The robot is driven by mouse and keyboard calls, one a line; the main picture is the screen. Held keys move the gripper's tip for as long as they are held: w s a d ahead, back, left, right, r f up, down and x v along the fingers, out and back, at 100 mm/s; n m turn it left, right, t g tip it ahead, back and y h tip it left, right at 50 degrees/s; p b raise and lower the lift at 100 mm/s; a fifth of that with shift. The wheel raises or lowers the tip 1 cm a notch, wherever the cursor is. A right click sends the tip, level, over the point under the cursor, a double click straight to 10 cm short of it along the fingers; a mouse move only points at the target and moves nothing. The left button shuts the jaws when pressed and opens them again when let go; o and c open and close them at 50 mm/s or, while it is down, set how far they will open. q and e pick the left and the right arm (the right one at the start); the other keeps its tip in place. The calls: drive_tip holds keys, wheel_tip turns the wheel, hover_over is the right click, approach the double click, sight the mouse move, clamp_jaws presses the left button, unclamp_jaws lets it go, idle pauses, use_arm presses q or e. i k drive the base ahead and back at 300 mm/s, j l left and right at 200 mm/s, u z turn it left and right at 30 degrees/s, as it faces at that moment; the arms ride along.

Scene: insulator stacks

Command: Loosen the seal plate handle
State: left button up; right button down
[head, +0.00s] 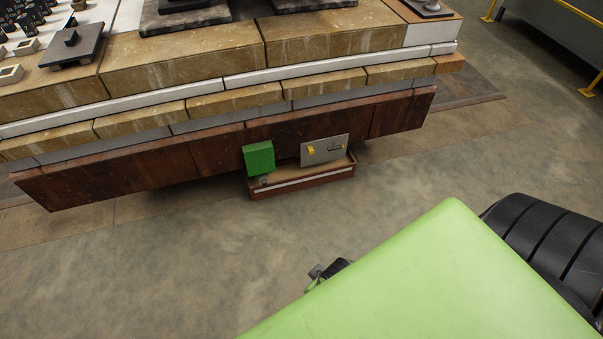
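The handle's exact position is too small to tell. A small black and grey part, probably my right gripper (328,270), shows past the edge of my green arm link. It is well apart from the plate, and its fingers are mostly hidden. My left gripper is not in view.
A green block (258,158) stands left of the plate on the low brown box (300,184). The layered stone stack (190,69) overhangs behind, with a rusty brown lower edge (130,162). Bare concrete floor (170,260) lies in front. Yellow rails stand at upper right.

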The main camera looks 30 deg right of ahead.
sight(334, 148)
drive_tip(key=z, duration=1.35)
